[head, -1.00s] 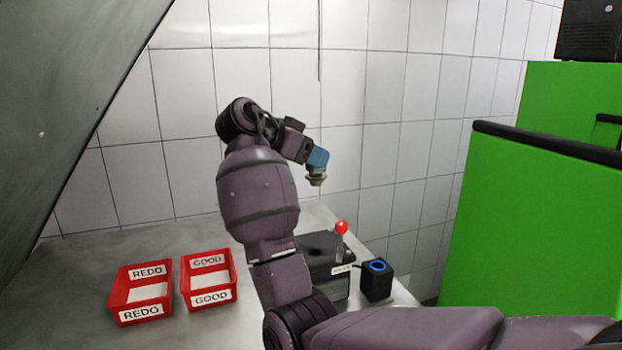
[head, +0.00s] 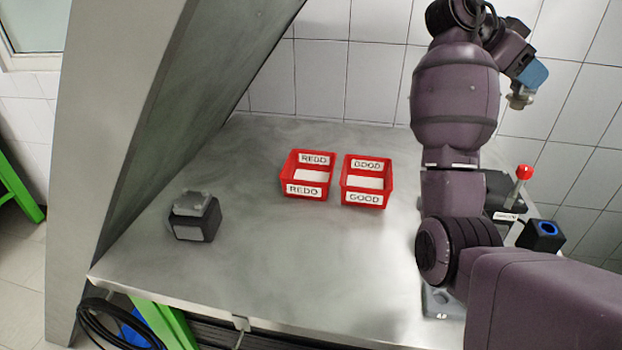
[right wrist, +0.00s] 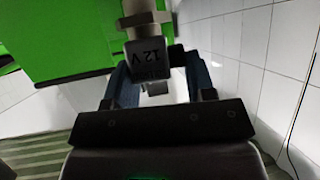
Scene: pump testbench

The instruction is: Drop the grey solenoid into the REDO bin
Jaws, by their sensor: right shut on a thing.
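My right gripper (head: 526,80), with blue fingers, is held high at the upper right of the head view. It is shut on the grey solenoid (head: 520,98), whose metal end sticks out below the fingers. In the right wrist view the solenoid (right wrist: 148,62) sits between the fingers, marked 12 V. The red REDO bin (head: 304,191) stands on the metal table, left of and well below the gripper. A white floor shows in it, and it looks empty. My left gripper is out of view.
A red GOOD bin (head: 363,198) stands just right of the REDO bin. A dark block with a grey top (head: 194,214) sits at the table's left. A black box with a red-knobbed lever (head: 524,172) and a blue-ringed box (head: 542,235) are at the right. The table's middle front is clear.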

